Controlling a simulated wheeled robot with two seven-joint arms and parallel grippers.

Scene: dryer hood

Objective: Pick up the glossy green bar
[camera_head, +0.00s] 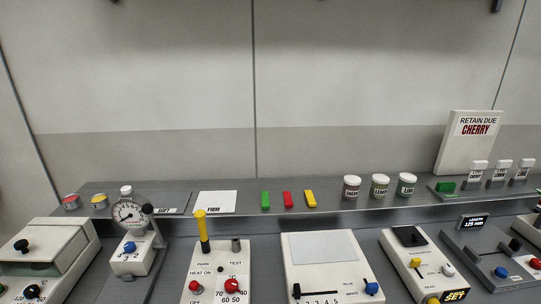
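A green bar (265,200) stands on the grey back shelf near the middle of the view, at the left end of a short row. A red bar (287,199) and a yellow bar (310,199) are to its right, with small gaps between them. A second green block (446,187) is on a dark green base at the right, below the cherry sign. Neither of my grippers can be made out in this view. Nothing covers the green bar in the row.
A white FIRM card (217,202) lies left of the bars. White jars (380,186) stand to their right. A dial gauge (129,214) and a box with a tall yellow handle (201,225) rise in front on the left. A white slider box (331,266) stands in front.

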